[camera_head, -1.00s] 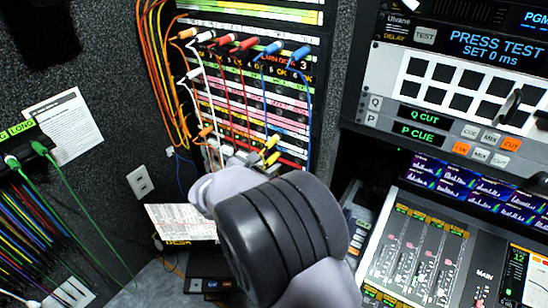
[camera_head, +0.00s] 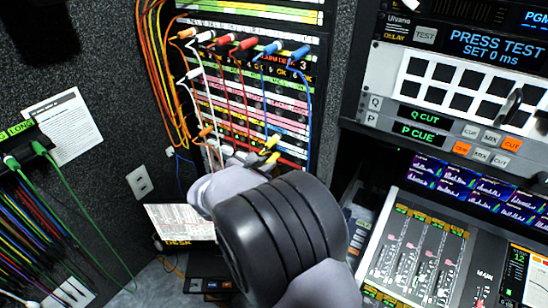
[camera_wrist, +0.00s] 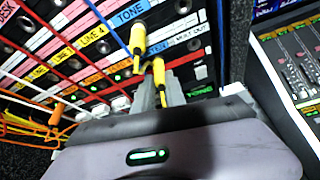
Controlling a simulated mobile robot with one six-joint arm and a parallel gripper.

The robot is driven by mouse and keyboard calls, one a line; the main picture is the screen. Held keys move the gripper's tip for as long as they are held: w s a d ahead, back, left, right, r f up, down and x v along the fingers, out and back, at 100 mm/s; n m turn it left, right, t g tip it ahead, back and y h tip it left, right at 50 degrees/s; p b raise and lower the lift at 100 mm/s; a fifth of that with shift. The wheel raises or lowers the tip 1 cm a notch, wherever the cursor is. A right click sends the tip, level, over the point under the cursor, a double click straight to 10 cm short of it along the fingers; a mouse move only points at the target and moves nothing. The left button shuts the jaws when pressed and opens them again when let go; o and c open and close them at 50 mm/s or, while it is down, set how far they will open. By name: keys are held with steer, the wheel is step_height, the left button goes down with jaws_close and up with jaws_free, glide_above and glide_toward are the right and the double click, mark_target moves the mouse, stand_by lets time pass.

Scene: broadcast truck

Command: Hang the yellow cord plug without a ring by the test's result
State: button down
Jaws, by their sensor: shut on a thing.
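My gripper (camera_wrist: 160,98) is shut on a yellow plug (camera_wrist: 158,74) at the lower patch bay rows. Whether this plug is seated in a jack or clear of it I cannot tell. A second yellow plug (camera_wrist: 139,38) sits just above it, close to the TONE label. In the head view my gripper (camera_head: 248,158) reaches the bay's lower right, partly hidden by my wrist, with yellow plugs (camera_head: 270,143) at its tips. Whether either plug has a ring is too small to tell. The delay unit's screen (camera_head: 494,47) reads PRESS TEST, SET 0 ms.
Red, white, blue and orange cords hang across the patch bay (camera_head: 285,95) around my gripper. A cord hanger (camera_head: 40,147) with a green LONG label and green cords is on the left wall. A printed sheet (camera_head: 62,125) hangs beside it. A mixing console (camera_head: 425,245) stands at right.

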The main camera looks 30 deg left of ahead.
steer(key=shift+s+a+b, duration=0.15)
steer(key=shift+s+b, duration=0.25)
steer(key=shift+s, duration=1.15)
steer(key=shift+s+a, duration=0.1)
steer(key=shift+s, duration=1.5)
steer(key=s, duration=0.3)
steer(key=shift+a+b, duration=0.15)
steer(key=shift+b, duration=0.15)
